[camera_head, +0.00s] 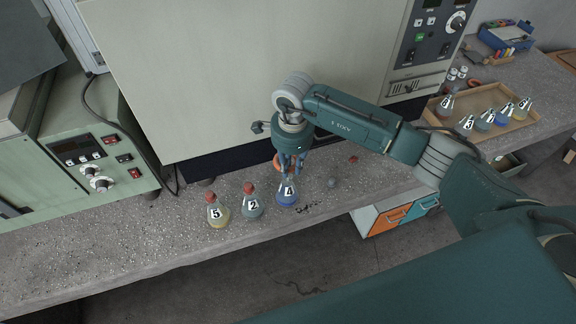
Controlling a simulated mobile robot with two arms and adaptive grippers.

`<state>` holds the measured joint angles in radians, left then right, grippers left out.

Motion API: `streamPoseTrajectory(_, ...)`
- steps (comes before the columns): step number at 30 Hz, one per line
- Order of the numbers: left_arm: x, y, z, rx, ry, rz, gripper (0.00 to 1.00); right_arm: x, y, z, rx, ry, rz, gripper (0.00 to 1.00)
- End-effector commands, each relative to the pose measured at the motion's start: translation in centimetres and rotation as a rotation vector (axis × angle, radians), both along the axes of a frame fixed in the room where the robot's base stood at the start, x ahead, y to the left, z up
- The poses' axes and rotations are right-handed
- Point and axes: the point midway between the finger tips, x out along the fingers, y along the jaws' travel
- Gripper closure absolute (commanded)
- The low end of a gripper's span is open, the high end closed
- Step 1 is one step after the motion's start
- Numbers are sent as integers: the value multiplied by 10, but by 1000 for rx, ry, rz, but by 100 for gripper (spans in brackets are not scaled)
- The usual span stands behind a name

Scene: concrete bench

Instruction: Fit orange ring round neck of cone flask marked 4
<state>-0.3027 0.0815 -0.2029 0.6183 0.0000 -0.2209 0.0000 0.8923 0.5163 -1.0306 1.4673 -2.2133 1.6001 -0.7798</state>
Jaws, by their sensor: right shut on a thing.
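The cone flask marked 4 (288,197), with blue liquid, stands upright on the concrete bench near its front edge. My right gripper (291,170) points down right over this flask and is shut on the orange ring (277,162), which shows at the left of the fingers. The fingers hide the flask's neck, so I cannot tell whether the ring is around it or above it. My left gripper is not in view.
Flasks marked 5 (217,214) and 2 (252,207), both red-topped, stand close left of flask 4. A small grey thing (332,183) and a red piece (353,159) lie to the right. A wooden tray (520,127) with several flasks is at right. A large oven (240,70) stands behind.

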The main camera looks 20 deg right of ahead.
Motion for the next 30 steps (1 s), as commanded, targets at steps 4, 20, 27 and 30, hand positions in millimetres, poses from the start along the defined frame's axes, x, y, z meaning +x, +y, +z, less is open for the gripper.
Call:
streamPoseTrajectory(4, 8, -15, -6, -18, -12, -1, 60, 0, 1, -13, 1, 0, 1, 100)
streamPoseTrajectory(20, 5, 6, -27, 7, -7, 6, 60, 0, 1, -56, 1, 0, 2, 100)
streamPoseTrajectory(27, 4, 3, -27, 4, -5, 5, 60, 0, 1, -56, 1, -1, 2, 100)
streamPoseTrajectory(30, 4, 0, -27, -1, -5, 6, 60, 0, 1, -56, 1, -1, 2, 100)
